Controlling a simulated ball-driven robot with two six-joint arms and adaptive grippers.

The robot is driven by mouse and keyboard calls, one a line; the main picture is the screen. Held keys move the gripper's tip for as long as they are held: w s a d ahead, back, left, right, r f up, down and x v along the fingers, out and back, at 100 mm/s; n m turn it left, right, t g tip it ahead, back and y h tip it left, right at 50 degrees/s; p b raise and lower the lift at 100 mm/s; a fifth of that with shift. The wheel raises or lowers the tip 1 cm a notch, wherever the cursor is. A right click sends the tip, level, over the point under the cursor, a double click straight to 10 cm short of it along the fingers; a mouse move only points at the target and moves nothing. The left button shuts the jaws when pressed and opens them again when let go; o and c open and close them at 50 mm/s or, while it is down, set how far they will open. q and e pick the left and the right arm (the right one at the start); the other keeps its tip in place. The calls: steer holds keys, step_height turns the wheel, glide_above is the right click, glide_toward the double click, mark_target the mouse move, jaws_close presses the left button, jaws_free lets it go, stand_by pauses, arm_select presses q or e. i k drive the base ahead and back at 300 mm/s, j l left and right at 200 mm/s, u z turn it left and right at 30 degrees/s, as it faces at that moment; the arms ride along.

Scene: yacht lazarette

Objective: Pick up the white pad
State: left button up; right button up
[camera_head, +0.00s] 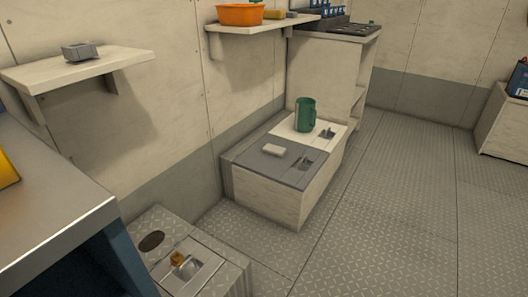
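A small white pad (274,150) lies flat on the dark grey lid (262,168) of a low locker box near the middle of the camera_head view. It sits beside a recessed metal latch on that lid. Nothing covers the pad. Neither of my grippers shows in this view.
A green mug (305,114) stands on the box's white lid, behind the pad. Wall shelves hold a grey block (79,51) and an orange basin (240,14). A grey-topped bench (50,190) fills the left foreground. The plated floor (400,200) right of the box is clear.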

mark_target(275, 150)
steer(key=i+u, duration=0.1)
steer(key=u, duration=0.35)
steer(key=l+u, duration=0.2)
steer(key=u, duration=0.2)
steer(key=i+l+u, duration=0.1)
steer(key=u, duration=0.35)
steer(key=i+l+u, duration=0.15)
steer(key=l+u, duration=0.2)
steer(key=l, duration=0.55)
steer(key=l+u, duration=0.35)
steer(key=l, duration=0.6)
steer(key=l+u, duration=0.4)
steer(key=l, duration=1.15)
steer(key=k+l, duration=0.15)
steer(key=l, duration=1.05)
steer(key=k, duration=0.05)
